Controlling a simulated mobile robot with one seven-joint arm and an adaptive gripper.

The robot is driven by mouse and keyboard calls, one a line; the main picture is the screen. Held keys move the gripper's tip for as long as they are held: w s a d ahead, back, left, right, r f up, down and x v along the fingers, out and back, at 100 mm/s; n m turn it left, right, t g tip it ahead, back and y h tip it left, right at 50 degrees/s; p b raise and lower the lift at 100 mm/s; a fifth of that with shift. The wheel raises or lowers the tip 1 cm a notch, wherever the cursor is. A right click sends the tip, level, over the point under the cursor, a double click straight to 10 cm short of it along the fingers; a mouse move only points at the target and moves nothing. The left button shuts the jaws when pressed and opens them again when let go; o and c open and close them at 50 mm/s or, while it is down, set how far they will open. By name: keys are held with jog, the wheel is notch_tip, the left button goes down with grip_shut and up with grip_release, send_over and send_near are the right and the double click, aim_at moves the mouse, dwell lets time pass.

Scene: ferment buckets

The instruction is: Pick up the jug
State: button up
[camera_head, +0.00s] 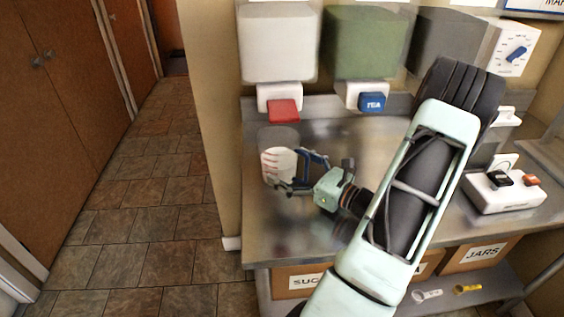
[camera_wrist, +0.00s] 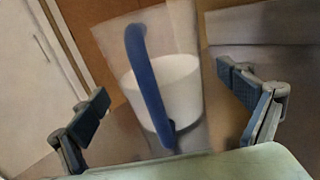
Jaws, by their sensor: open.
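The jug (camera_head: 276,163) stands on the metal counter near its left end. It is clear, with red marks on its side, and holds something white in its lower part. In the wrist view the jug (camera_wrist: 185,88) appears tilted in the picture, with its blue handle facing the camera. My gripper (camera_head: 296,172) is just right of the jug in the head view, fingers pointing toward it. In the wrist view my gripper (camera_wrist: 163,98) is open, with one finger on each side of the jug and visible gaps between. Whether the palm touches the handle is unclear.
A white switch box (camera_head: 505,192) stands on the right. The counter's front left is bare.

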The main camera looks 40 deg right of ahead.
jog(key=shift+x, duration=1.15)
jog(key=c, duration=1.8)
jog(key=shift+r, duration=0.1)
jog(key=shift+c, duration=0.8)
